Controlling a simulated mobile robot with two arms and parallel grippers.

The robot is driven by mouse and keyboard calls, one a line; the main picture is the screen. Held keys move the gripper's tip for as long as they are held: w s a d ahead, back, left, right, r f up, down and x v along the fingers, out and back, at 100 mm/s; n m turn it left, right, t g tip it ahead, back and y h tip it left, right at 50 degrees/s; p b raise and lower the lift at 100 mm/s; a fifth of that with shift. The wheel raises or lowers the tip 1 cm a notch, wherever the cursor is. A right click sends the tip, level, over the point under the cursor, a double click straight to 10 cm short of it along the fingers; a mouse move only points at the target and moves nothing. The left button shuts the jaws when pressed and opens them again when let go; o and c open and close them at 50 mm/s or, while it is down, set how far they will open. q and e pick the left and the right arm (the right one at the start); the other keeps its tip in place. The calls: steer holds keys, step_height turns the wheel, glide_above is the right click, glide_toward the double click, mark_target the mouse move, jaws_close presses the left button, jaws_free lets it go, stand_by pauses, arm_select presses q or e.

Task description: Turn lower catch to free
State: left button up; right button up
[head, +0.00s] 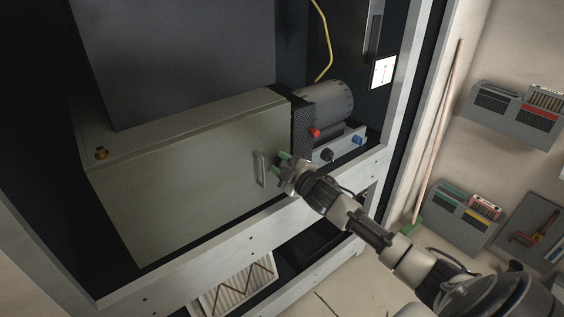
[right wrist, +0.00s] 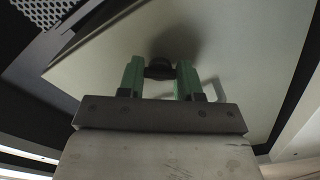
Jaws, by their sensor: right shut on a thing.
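My right gripper (head: 283,161) reaches in from the lower right to the right end of the front of a grey-green cabinet unit (head: 190,175). In the right wrist view its two green fingers (right wrist: 160,80) are shut on a small dark catch (right wrist: 158,69) that stands out from the pale panel (right wrist: 225,60). In the head view the gripper hides this catch. How far the catch is turned cannot be told. My left gripper is in neither view.
A metal handle (head: 260,169) stands just left of my right gripper. A grey cylinder (head: 326,103) with red and blue fittings is behind it. The rack's front rail (head: 245,238) runs below. Wall bins (head: 515,112) hang at the right.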

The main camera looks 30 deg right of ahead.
steer(key=n, duration=0.6)
steer(key=shift+n, duration=0.3)
stand_by(0.4)
steer(key=o, duration=0.9)
steer(key=shift+s, duration=0.15)
steer(key=s, duration=0.7)
steer(key=s+b, duration=0.1)
steer(key=s, duration=0.2)
steer(key=shift+s+d, duration=0.25)
steer(key=shift+d, duration=0.15)
